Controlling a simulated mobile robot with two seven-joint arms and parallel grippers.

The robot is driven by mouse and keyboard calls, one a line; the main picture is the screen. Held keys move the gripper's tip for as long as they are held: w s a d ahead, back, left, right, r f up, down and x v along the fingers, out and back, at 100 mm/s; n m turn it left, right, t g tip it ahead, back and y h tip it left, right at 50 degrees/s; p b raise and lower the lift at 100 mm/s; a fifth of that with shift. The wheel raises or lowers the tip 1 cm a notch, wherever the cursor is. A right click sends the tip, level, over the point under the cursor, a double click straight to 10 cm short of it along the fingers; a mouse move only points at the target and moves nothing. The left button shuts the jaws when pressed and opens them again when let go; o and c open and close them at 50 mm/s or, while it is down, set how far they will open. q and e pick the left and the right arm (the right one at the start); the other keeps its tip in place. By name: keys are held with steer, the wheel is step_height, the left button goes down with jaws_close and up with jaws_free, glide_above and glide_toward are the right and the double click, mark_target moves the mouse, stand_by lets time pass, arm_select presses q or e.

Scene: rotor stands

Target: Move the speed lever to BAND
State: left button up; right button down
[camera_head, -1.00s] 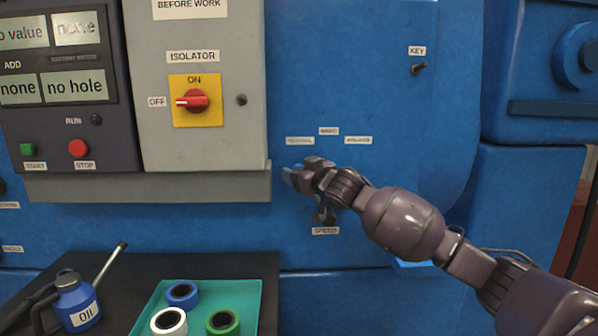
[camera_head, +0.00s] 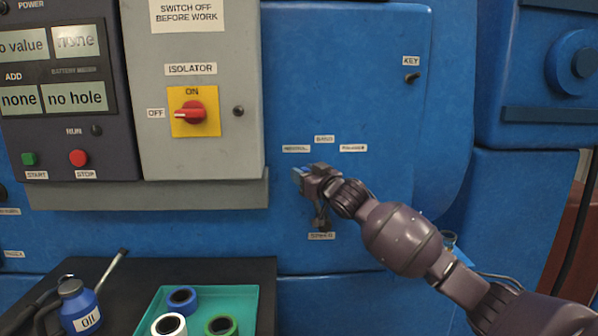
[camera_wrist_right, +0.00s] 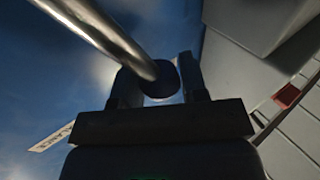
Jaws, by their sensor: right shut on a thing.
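The speed lever (camera_head: 320,221) is on the blue machine front, just above the SPEED label (camera_head: 321,236). Its upper part is mostly hidden by my gripper in the head view. In the right wrist view the lever is a metal rod (camera_wrist_right: 105,32) ending in a dark knob between the two fingers. My right gripper (camera_head: 304,175) is shut on the lever. The BAND label (camera_head: 324,139) is the middle and highest of three small labels above. My gripper is below and slightly left of it, between the left label (camera_head: 296,149) and BAND. My left gripper is not in view.
A grey cabinet with a red isolator switch (camera_head: 190,113) stands left of the lever. Its grey ledge (camera_head: 150,194) ends close to my gripper. Below left, a dark table holds an oil can (camera_head: 80,304) and a teal tray (camera_head: 250,310) with rings. A key (camera_head: 412,77) is upper right.

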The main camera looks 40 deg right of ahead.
steer(key=shift+s+d+r+m+t+h+p, duration=0.2)
steer(key=shift+s+d+m+t+p, duration=0.15)
steer(key=shift+d+m, duration=0.2)
steer(key=shift+s+d+r+m+t+h+p, duration=0.15)
steer(key=shift+s+d+m+t, duration=0.1)
steer(key=shift+s+d+m, duration=0.3)
steer(key=shift+s+d+r+m+t, duration=0.1)
steer(key=shift+s+d+m+t, duration=0.2)
steer(key=shift+d+m, duration=0.3)
steer(key=shift+s+d+m+t, duration=0.25)
steer(key=shift+d+m, duration=0.15)
steer(key=shift+d, duration=0.25)
steer(key=shift+h, duration=0.35)
steer(key=c, duration=0.7)
jaws_free()
steer(key=shift+v, duration=5.4)
